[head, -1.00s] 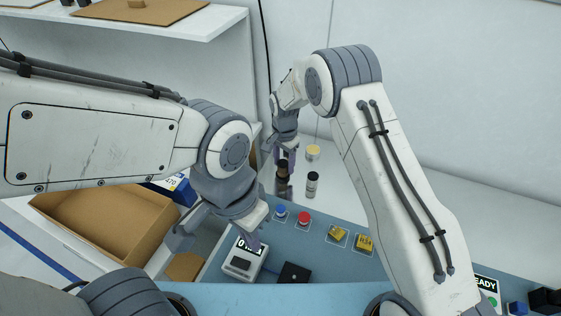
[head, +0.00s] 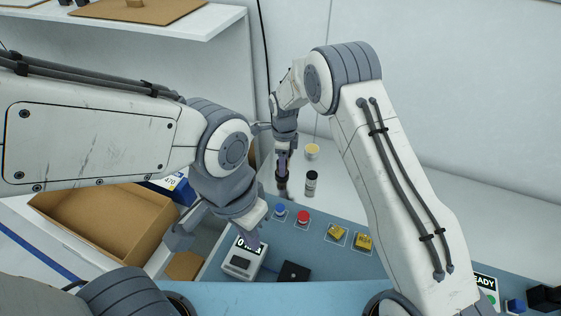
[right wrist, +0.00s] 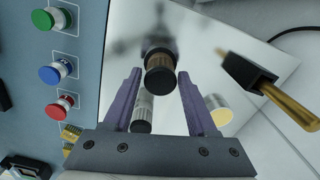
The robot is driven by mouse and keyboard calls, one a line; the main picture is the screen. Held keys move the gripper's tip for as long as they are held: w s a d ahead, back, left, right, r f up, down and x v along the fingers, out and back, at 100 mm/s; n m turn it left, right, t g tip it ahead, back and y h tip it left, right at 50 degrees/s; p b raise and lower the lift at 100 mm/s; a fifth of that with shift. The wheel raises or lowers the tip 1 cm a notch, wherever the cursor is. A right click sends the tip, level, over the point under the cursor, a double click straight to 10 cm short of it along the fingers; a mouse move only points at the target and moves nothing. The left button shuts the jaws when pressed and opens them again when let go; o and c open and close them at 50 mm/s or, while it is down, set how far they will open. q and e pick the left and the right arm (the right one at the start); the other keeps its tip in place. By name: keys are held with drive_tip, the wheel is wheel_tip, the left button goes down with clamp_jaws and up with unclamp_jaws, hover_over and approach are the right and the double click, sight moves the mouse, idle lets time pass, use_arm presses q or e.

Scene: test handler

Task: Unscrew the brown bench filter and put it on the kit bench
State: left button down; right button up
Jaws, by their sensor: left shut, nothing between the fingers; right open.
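The brown filter (right wrist: 160,76), a dark-topped cylinder with a brown ribbed band, stands upright on a shiny plate. In the right wrist view it sits between the purple fingertips of my right gripper (right wrist: 158,88), which is open with visible gaps at its sides. In the head view my right gripper (head: 282,163) is directly above the brown filter (head: 281,181), partly hiding it. My left gripper (head: 256,243) is shut and empty, close over a grey display device (head: 241,262) at the bench's near left; I cannot tell whether they touch. No surface is identifiable as the kit bench.
A silver cylinder with a black top (head: 311,183) and a yellow-topped cylinder (head: 312,152) stand close beside the filter. Blue (head: 280,211) and red (head: 303,217) buttons line the blue panel. An open cardboard box (head: 100,225) is at left. A shelf (head: 170,32) is above.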

clamp_jaws()
drive_tip(key=n, duration=0.5)
drive_tip(key=shift+w, duration=0.1)
drive_tip(key=n, duration=0.6)
drive_tip(key=shift+w+a, duration=0.1)
drive_tip(key=shift+n, duration=0.3)
drive_tip(key=n, duration=0.5)
drive_tip(key=shift+a, duration=0.1)
drive_tip(key=n, duration=0.6)
drive_tip(key=shift+a+f, duration=0.1)
